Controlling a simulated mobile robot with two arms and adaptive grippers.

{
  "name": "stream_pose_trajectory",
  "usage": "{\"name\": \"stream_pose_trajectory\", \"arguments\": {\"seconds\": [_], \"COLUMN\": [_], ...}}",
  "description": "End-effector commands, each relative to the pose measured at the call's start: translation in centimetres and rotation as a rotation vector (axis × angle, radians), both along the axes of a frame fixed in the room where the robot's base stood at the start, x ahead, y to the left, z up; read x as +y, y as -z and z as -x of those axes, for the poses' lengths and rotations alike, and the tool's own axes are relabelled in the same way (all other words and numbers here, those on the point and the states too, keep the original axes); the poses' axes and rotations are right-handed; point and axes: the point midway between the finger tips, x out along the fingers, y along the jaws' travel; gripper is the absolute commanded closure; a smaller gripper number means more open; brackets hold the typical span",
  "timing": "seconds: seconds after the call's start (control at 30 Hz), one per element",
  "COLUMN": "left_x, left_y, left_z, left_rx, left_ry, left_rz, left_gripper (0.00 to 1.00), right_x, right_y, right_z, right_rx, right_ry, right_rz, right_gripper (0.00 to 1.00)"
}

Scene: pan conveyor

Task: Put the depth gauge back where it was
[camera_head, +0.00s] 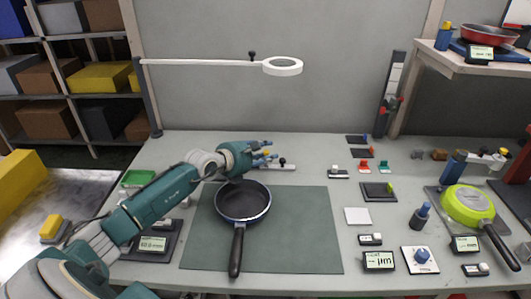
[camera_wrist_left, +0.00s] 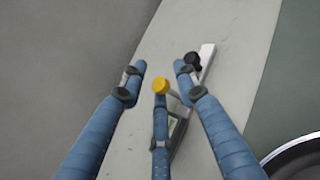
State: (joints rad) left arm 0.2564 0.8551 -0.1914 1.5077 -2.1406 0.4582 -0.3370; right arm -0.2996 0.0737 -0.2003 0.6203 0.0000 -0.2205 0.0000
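What looks like the depth gauge, a pale bar with a black knob (camera_head: 282,162), lies on the table behind the green mat. In the left wrist view the pale bar (camera_wrist_left: 207,54) shows beyond and beside my fingers, and part of its body is hidden behind them. My left gripper (camera_head: 266,150) is over the left end of the gauge. Its blue fingers (camera_wrist_left: 160,76) are spread apart, with a yellow tip on the middle one, and nothing is clearly gripped. Whether a finger touches the gauge cannot be told. My right gripper is not in view.
A dark pan (camera_head: 243,201) stands on the green mat (camera_head: 305,235) close in front of my left gripper. A ring lamp (camera_head: 283,66) hangs above. Gauges and small blocks fill the table's right side, with a green pan (camera_head: 467,205). A display device (camera_head: 152,243) sits at left.

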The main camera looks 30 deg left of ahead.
Motion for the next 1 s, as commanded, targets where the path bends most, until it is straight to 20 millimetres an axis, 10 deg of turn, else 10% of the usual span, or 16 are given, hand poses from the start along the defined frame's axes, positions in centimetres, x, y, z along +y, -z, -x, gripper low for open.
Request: {"name": "stream_pose_trajectory", "arguments": {"seconds": [0.37, 1.0], "left_x": [0.1, 1.3], "left_y": [-0.2, -3.7], "left_z": [0.7, 9.6], "left_rx": [0.001, 0.002], "left_ry": [0.0, 0.001], "left_rz": [-0.001, 0.0], "left_gripper": [0.69, 0.69], "right_x": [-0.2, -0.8], "right_y": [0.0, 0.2], "right_z": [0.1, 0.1], "right_rx": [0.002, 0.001], "right_ry": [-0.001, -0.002], "right_rz": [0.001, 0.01], "right_gripper": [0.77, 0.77]}}
